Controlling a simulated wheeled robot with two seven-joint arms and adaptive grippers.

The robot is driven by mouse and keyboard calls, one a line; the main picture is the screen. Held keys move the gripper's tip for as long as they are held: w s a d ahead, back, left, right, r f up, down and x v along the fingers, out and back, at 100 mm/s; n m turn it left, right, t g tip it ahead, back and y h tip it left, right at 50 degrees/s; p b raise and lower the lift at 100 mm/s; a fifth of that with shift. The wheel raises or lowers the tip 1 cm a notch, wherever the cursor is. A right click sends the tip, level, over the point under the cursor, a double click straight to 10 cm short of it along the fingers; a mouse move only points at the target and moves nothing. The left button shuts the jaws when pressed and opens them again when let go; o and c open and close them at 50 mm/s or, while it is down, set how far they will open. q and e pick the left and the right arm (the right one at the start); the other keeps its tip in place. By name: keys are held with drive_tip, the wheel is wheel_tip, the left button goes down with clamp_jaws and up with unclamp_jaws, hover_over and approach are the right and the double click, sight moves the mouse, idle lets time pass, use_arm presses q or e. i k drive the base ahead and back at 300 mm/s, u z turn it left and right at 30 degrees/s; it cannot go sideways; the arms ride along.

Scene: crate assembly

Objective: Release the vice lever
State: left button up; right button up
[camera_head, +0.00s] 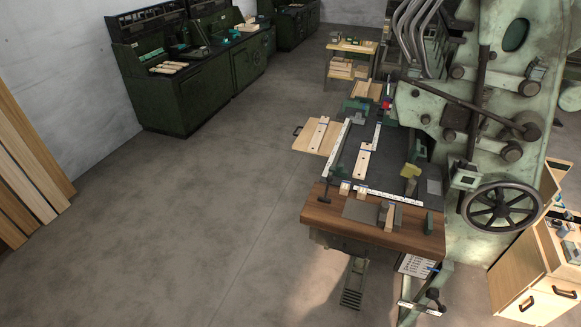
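A workbench (318,214) with a brown wooden front edge and dark top stands right of centre. A dark upright lever-like rod (326,190) stands at its front left corner. A black-knobbed handle (433,296) on a pale bar shows low at the front right of the bench. I cannot tell which of these is the vice lever. Wooden slats (363,162) and white rule-like strips (390,196) lie on the bench top. Neither of my grippers is in view.
A large green machine with a handwheel (499,206) stands right of the bench. A wooden drawer cabinet (540,272) is at the lower right. Green cabinets (180,98) line the left wall, near leaning planks (28,165). The floor (180,220) left of the bench is clear.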

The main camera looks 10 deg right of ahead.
sight(329, 179)
drive_tip(key=u, duration=0.2)
drive_tip(key=i, duration=0.8)
drive_tip(key=z, duration=0.55)
drive_tip(key=i, duration=0.65)
drive_tip(key=z, duration=0.6)
